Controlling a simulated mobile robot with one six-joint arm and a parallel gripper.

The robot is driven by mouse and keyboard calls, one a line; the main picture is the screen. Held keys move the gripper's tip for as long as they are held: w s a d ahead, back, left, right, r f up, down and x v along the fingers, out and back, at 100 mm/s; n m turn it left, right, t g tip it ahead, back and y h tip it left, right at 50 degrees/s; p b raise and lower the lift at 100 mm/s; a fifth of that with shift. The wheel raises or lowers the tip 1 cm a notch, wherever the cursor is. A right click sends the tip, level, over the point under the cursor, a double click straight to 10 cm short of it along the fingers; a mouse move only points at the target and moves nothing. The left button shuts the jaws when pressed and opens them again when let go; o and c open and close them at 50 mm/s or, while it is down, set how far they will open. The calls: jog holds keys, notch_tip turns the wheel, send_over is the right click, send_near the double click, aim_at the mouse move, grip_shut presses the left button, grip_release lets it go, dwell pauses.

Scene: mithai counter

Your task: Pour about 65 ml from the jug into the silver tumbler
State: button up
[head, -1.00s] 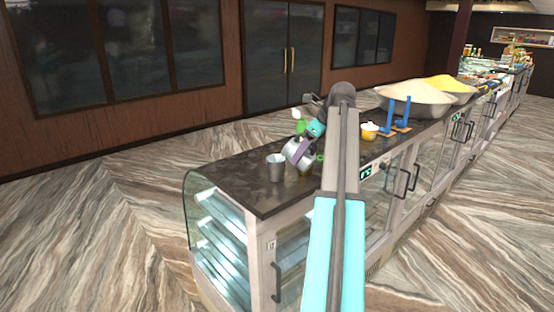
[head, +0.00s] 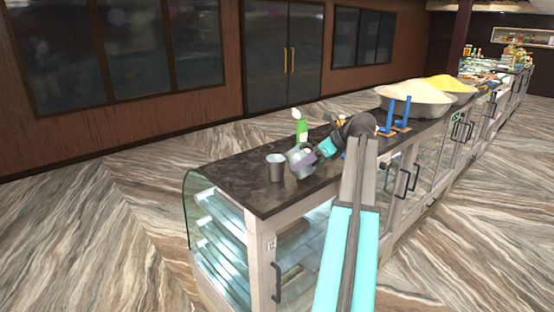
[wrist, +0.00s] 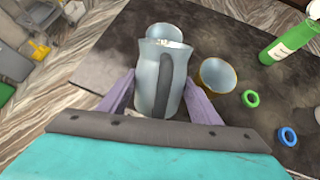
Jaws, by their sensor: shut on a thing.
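The silver tumbler (head: 276,168) stands upright on the dark counter top near its left end. The jug (head: 297,158) is a pale grey vessel just right of the tumbler, tilted toward it in the head view. In the wrist view the jug (wrist: 160,72) fills the middle, its dark handle facing me. My gripper (head: 312,158) is shut on the jug, with a purple finger on each side (wrist: 160,100). The tumbler (wrist: 165,33) shows beyond the jug's rim, partly hidden by it. I cannot tell whether any liquid is flowing.
A green bottle (head: 302,130) stands behind the jug. A green ring (wrist: 250,98) and a blue ring (wrist: 288,136) lie on the counter. Blue stands (head: 395,114) and large heaped basins (head: 415,100) are farther right.

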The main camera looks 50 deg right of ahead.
aim_at(315, 169)
jog(key=shift+s+f, duration=0.1)
jog(key=shift+f, duration=0.15)
dwell(0.7)
jog(key=shift+f+t, duration=0.15)
jog(key=shift+t, duration=0.25)
jog(key=shift+s+d+f+t+y+b, duration=0.2)
jog(key=shift+s+f+t+b, duration=0.2)
jog(key=shift+s+f+t, duration=0.25)
jog(key=shift+s+d+f+t+y+b, duration=0.15)
jog(key=shift+s+f+t+b, duration=0.25)
jog(key=shift+t, duration=0.45)
jog(key=s+f+t+b, duration=0.1)
jog(key=t, duration=0.1)
jog(key=s+t+y+b, duration=0.1)
jog(key=t+b, duration=0.1)
jog(key=shift+d+f, duration=0.1)
jog(key=shift+f, duration=0.25)
jog(key=shift+s, duration=0.1)
